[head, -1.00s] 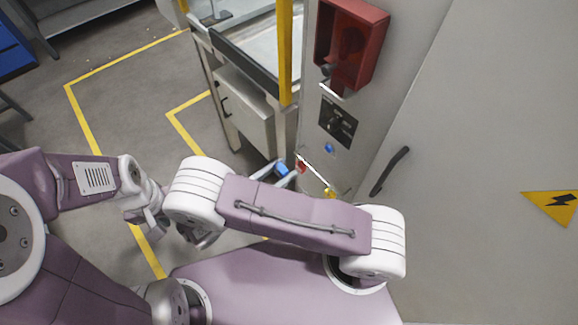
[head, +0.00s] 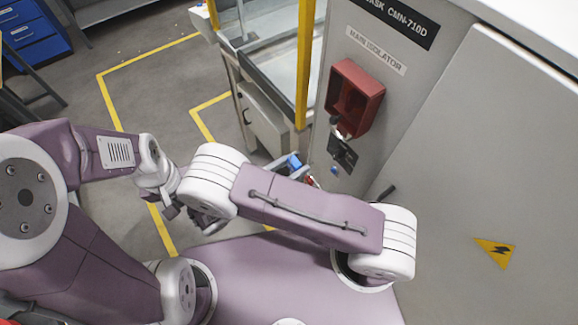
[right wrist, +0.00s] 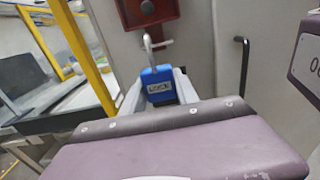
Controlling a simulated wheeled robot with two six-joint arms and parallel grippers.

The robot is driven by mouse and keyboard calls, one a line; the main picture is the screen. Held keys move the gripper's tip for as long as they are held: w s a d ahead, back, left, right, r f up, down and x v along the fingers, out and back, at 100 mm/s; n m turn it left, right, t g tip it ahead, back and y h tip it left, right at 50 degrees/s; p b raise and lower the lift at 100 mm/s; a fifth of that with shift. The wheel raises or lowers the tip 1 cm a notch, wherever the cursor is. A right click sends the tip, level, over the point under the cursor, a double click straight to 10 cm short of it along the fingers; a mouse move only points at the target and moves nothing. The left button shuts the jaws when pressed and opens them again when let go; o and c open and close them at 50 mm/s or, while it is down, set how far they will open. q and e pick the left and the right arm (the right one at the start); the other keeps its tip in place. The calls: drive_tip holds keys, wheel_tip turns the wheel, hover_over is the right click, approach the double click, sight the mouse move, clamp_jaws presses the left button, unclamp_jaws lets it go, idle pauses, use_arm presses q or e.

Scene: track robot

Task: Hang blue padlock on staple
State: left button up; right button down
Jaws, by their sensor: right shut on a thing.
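The blue padlock (right wrist: 157,77) is upright between the fingers of my right gripper (right wrist: 160,92), which is shut on it. Its silver shackle points up, just below the red box. In the right wrist view, a small metal bar (right wrist: 163,43), perhaps the staple, overlaps the shackle top; I cannot tell whether they touch. In the head view, the padlock (head: 294,161) and right gripper (head: 288,167) show small behind my right arm, beside the cabinet front. My left gripper (head: 172,209) is low at the left, away from the cabinet; its fingers are unclear.
The grey cabinet carries an open red box (head: 355,97), a black plate (head: 343,152), a blue knob (head: 334,170) and a dark handle (right wrist: 242,70). A red item (head: 309,181) shows near the gripper. A yellow post (head: 305,65) and metal-framed bench stand to the left.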

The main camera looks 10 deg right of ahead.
drive_tip(key=shift+f+x, duration=0.3)
drive_tip(key=shift+x, duration=2)
drive_tip(key=shift+f+x, duration=0.25)
drive_tip(key=shift+x, duration=2.05)
drive_tip(key=shift+f+x, duration=0.3)
drive_tip(key=shift+x, duration=2.05)
drive_tip(key=c, duration=0.9)
unclamp_jaws()
drive_tip(key=shift+o, duration=0.2)
